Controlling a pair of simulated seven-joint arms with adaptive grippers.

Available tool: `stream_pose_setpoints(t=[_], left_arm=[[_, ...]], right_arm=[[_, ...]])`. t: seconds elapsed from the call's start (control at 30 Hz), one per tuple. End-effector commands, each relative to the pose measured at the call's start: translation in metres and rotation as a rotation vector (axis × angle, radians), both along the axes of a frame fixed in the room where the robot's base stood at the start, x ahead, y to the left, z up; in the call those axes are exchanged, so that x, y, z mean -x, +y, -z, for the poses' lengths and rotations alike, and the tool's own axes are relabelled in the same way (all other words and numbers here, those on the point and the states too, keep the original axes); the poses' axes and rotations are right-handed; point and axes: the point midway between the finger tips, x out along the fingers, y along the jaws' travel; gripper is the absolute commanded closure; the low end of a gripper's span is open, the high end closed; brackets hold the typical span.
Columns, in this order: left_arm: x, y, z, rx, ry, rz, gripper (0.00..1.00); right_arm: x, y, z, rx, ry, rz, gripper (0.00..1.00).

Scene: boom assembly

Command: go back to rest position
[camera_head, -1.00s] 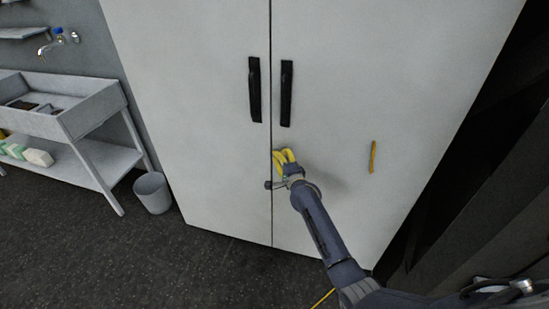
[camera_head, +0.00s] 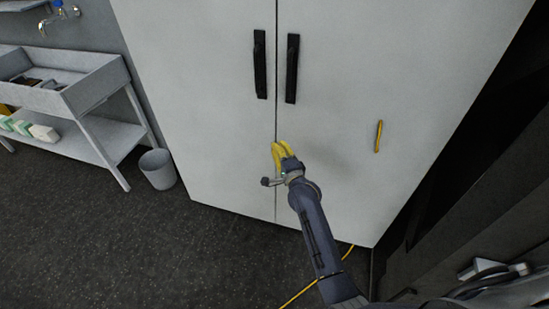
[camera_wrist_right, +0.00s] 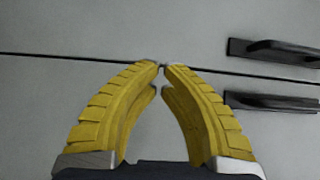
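My right gripper (camera_head: 282,150) has yellow fingers and is in front of the white cabinet (camera_head: 215,130), near the seam between its two doors and below the black handles. In the right wrist view the fingertips (camera_wrist_right: 161,66) come together, with nothing visible between them. The left door handle (camera_head: 260,65) and right door handle (camera_head: 291,68) are upright black bars on the shut doors. They also show at the right of the wrist view, apart from my fingers. My left gripper is not in view.
A thin yellow strip (camera_head: 378,136) shows against the right door. A yellow cable (camera_head: 300,291) runs over the dark floor. A grey bin (camera_head: 158,170) and a sink bench (camera_head: 75,100) stand at the left. Open floor lies before the cabinet.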

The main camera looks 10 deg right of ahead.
Motion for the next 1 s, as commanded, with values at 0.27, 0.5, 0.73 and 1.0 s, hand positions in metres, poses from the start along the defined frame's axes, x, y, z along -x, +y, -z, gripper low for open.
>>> stream_pose_setpoints(t=[0.27, 0.5, 0.73, 1.0], left_arm=[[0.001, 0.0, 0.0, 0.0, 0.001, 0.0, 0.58], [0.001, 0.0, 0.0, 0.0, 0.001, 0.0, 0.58], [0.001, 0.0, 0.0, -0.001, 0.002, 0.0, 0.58], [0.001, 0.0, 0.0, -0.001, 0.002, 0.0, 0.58]], right_arm=[[0.034, 0.02, 0.001, -0.002, 0.002, -0.001, 1.0], [0.044, 0.026, 0.001, 0.001, 0.002, -0.002, 1.0], [0.045, 0.027, 0.002, 0.11, -0.011, 0.0, 1.0], [0.054, 0.038, 0.108, 0.546, 0.112, -0.064, 1.0]])
